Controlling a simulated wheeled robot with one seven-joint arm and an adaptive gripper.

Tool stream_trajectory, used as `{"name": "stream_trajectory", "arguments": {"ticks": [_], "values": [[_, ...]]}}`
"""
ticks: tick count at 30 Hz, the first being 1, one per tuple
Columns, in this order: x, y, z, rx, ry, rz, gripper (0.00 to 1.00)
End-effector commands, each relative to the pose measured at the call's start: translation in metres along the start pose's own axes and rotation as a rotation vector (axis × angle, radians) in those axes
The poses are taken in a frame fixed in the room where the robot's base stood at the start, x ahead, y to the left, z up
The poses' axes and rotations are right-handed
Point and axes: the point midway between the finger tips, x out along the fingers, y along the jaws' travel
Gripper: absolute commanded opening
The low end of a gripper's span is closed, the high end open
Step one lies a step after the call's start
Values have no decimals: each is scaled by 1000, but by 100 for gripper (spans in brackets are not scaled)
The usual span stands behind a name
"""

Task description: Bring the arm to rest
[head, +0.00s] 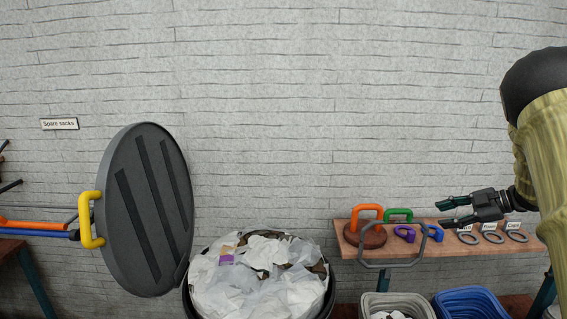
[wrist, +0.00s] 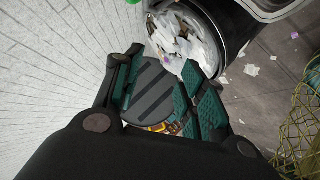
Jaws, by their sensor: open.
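My gripper (head: 449,212) is at the right in the head view, at the end of my raised arm. Its dark fingers with green pads point left, spread apart and empty. It appears in front of the wall, a little above the shelf in the picture; the exact gap to the shelf I cannot tell. In the wrist view my gripper (wrist: 163,62) shows its fingers apart, with the distant dark lid seen between them and nothing held.
A black bin (head: 329,300) full of white waste stands open, its round lid (head: 150,210) with yellow handle (head: 88,220) upright at left. A wooden shelf (head: 345,228) carries coloured handles and grey rings. Grey (head: 398,299) and blue (head: 470,300) baskets sit below.

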Motion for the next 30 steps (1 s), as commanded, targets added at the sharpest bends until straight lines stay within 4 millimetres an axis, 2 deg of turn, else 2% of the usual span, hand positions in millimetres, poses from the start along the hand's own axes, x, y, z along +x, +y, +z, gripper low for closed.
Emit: {"name": "stream_trajectory", "arguments": {"ticks": [7,11,15,17,21,26,30], "values": [[62,-38,24,113,1,84,41],[109,-75,44,217,-12,147,41],[162,-130,70,368,-52,223,41],[182,-156,79,435,-77,250,41],[224,-222,101,594,-148,299,41],[260,-305,118,770,-250,331,41],[282,-382,128,918,-355,340,41]]}}
